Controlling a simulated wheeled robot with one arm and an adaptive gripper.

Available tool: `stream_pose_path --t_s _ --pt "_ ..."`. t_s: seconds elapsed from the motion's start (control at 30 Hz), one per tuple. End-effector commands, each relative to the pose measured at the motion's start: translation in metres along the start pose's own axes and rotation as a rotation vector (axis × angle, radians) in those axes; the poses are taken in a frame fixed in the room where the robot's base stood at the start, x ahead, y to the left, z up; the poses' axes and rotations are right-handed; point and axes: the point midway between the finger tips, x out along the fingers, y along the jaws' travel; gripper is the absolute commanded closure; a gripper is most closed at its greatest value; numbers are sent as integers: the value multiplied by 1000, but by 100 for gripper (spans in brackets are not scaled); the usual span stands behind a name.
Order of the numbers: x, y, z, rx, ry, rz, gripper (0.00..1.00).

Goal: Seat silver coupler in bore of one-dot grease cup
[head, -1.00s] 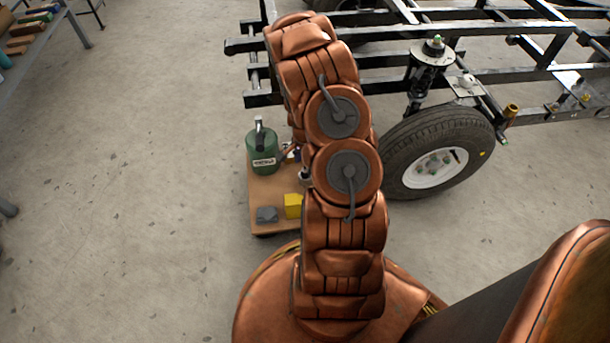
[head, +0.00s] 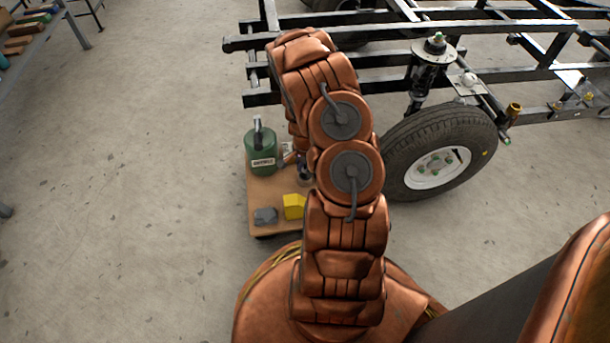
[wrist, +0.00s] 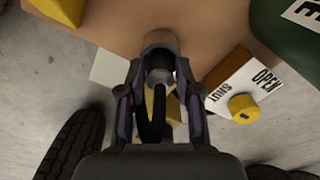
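In the wrist view my gripper (wrist: 160,80) has its two fingers on either side of a rounded silver coupler (wrist: 160,76), with a dark curved hose running back from it. The fingers look closed on the coupler, though their contact is dim. Just beyond the coupler, in line with it, stands a brownish-grey round cup (wrist: 160,41) at the wooden board's edge. I cannot see any dot on this cup, nor its bore. I cannot tell whether coupler and cup touch. In the head view my arm hides most of the gripper and the cup.
The wooden board (head: 262,200) carries a green can (head: 261,152), a yellow block (head: 294,206) and a grey block (head: 265,216). An OPEN/SHUT sign (wrist: 240,82) with a yellow knob (wrist: 243,107) lies right of the gripper. A wheel (head: 440,150) and black frame stand right.

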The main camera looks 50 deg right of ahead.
Motion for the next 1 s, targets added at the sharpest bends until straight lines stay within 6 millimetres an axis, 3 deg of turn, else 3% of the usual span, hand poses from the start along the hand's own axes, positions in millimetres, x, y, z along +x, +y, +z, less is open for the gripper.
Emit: stream_pose_path --t_s 0.3,0.73,1.0 --pt "0 0 0 0 0 0 100" --pt "-4 0 0 0 0 -1 100" --pt "-38 -2 -1 0 2 -4 100"
